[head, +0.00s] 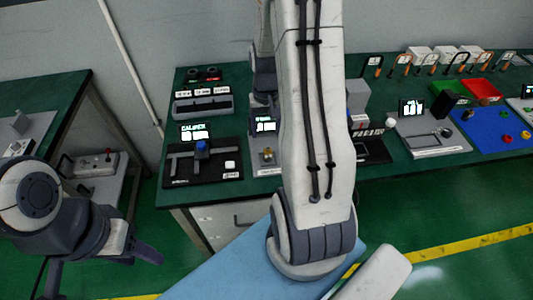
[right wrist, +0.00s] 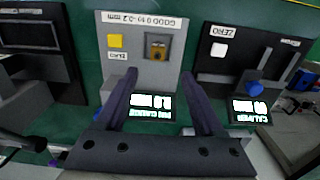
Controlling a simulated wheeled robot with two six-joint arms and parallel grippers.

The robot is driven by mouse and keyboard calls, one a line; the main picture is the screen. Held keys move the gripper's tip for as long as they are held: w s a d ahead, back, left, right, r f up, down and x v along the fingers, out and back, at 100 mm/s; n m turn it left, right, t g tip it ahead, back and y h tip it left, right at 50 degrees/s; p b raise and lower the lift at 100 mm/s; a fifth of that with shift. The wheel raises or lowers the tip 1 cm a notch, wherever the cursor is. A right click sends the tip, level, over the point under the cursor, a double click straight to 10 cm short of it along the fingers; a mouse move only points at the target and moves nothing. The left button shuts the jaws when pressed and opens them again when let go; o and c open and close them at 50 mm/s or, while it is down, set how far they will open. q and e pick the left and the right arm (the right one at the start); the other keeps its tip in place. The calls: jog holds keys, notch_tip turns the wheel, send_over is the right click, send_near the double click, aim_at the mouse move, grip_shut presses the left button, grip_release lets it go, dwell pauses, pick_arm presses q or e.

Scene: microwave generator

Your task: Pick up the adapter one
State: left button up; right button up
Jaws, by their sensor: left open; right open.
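A small brass-coloured piece (head: 267,155), apparently the adapter, sits on a grey gauge stand (head: 265,170) on the green bench. In the right wrist view the piece (right wrist: 158,46) lies in a dark square recess of the stand, beside a yellow button. My right gripper (right wrist: 160,75) is open and empty; the piece shows beyond and between its fingertips, with no contact visible. In the head view, my right arm partly hides this gripper (head: 264,98), behind the stand. My left gripper (head: 100,270) is open and empty at the lower left, away from the bench.
A black caliper stand (head: 205,170) with a blue knob is left of the gauge. A grey display stand (head: 420,140), a blue tray (head: 490,132) and red and green bins are to the right. Another bench (head: 60,105) stands at the far left.

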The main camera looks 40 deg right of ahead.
aim_at(268, 148)
notch_tip(268, 148, down, 5)
jog(key=shift+s+d+r, duration=0.1)
jog(key=shift+r, duration=0.05)
jog(key=f, duration=0.1)
jog(key=f+p, duration=0.1)
jog(key=f, duration=0.1)
jog(key=f+p, duration=0.1)
jog(key=shift+s+f, duration=0.25)
jog(key=shift+f, duration=0.5)
grip_shut()
